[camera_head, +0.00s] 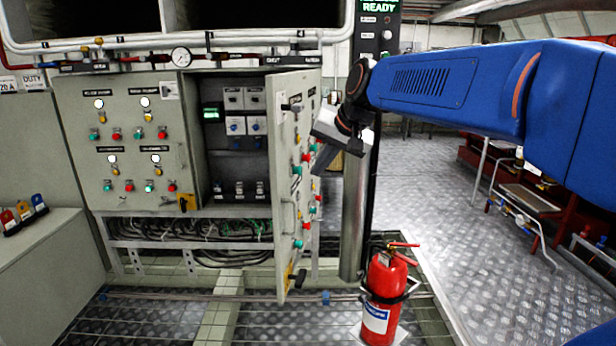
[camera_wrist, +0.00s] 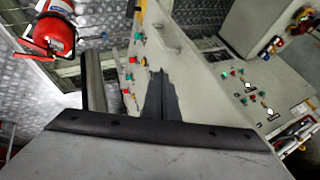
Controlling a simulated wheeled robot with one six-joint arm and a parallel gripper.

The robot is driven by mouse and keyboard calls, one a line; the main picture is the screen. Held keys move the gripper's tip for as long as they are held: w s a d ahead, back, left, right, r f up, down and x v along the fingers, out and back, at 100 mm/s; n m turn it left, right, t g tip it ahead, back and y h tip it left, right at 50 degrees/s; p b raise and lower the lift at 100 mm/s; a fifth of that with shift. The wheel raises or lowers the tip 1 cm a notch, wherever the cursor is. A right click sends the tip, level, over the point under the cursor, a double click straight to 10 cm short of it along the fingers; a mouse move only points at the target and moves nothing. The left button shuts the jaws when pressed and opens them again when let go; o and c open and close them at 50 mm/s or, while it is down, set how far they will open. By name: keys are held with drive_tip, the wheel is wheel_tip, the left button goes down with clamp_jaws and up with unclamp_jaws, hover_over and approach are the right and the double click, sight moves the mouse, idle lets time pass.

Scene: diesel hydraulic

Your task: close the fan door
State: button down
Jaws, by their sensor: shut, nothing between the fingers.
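The fan door (camera_head: 284,160) is a grey-green cabinet door that stands wide open, swung out from the right side of the cabinet opening. Coloured buttons and a handle show on it. My gripper (camera_head: 321,163) is at the right of the door, near its upper half. In the wrist view the dark closed fingers (camera_wrist: 162,92) overlap the door face (camera_wrist: 180,50), with buttons to their left. The fingers are shut and empty. I cannot tell whether they touch the door.
The open cabinet bay (camera_head: 236,165) holds switches and breakers. A closed panel (camera_head: 135,150) with lamps and buttons is at its left. A red fire extinguisher (camera_head: 383,295) stands at the lower right of the door, near a grey post (camera_head: 354,215). Metal floor (camera_head: 520,290) is clear farther right.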

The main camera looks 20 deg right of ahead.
approach(285, 194)
wheel_tip(285, 194, down, 4)
drive_tip(key=d, duration=0.2)
drive_tip(key=shift+w+a+r, duration=0.15)
drive_tip(key=shift+w+a, duration=1.1)
drive_tip(key=shift+a, duration=0.15)
drive_tip(key=shift+a, duration=0.15)
